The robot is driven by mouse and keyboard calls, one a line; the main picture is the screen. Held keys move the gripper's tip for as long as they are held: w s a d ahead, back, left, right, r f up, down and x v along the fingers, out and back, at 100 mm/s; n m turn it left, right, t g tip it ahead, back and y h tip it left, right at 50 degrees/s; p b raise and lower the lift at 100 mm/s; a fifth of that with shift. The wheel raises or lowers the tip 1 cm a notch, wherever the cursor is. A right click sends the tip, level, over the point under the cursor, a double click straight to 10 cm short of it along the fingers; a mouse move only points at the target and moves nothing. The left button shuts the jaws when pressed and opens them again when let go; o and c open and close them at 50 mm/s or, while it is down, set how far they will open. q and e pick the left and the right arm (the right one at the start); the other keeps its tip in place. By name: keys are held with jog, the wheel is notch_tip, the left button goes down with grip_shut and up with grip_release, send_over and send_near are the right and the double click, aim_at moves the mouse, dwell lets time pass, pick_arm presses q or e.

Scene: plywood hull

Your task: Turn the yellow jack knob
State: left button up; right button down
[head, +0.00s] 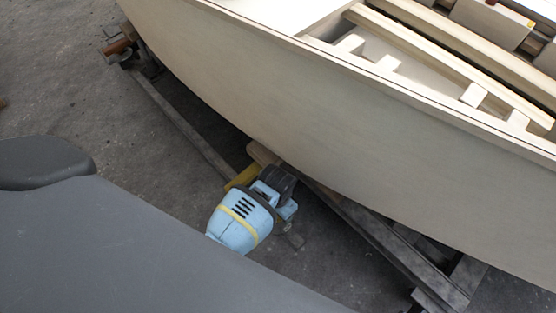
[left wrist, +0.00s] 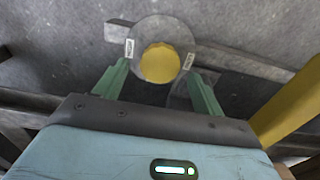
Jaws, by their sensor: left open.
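The yellow jack knob (left wrist: 160,62) shows in the left wrist view as a round yellow face in a grey disc with two small white labels. My left gripper (left wrist: 158,72) is open, its green fingers on either side of the disc's lower part. I cannot tell whether the fingers touch it. In the head view my light blue left wrist hangs low beside the hull, and the knob and fingertips are hidden there. My right gripper is not in view.
The plywood hull (head: 330,130) overhangs the area close to my left arm. A yellow bar (head: 243,177) lies under its edge, near the wrist. Dark trailer rails (head: 385,245) run below the hull. Bare grey floor (head: 60,60) is free at the upper left.

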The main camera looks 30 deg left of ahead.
pick_arm(q)
notch_tip(320, 180, down, 3)
jog(key=shift+r+b, duration=0.2)
jog(key=shift+b, duration=0.3)
jog(key=shift+c, duration=0.7)
jog(key=c, duration=0.8)
jog(key=shift+r, duration=0.1)
jog(key=shift+c, duration=0.2)
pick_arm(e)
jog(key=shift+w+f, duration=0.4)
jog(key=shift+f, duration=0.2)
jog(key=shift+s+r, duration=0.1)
